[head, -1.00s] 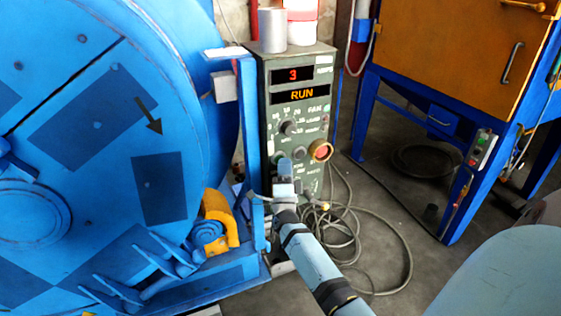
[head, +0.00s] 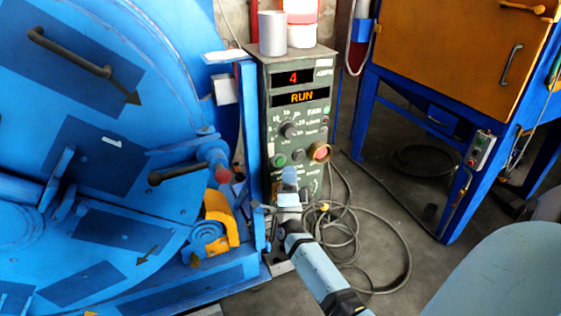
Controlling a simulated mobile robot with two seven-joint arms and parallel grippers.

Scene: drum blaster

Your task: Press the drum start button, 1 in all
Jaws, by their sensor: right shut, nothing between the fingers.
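The control panel (head: 264,125) is a grey-green cabinet beside the big blue drum. Its upper display (head: 292,77) reads 4 and its lower display (head: 301,98) reads RUN. A green button (head: 279,160) is at the lower left of the panel face, with a dark knob to its right and a larger red-orange button (head: 321,152) in a yellowish collar further right. My right gripper (head: 288,177) is shut and empty, just below the green button in the picture, and hides part of the lower panel. Whether it touches the panel cannot be told. My left gripper is not in view.
The blue drum (head: 95,130) with protruding handles fills the left. A grey can (head: 272,32) and a white-and-red tub (head: 302,34) stand on the cabinet. Cables (head: 385,240) coil on the floor. An orange cabinet (head: 450,50) on blue legs stands at right.

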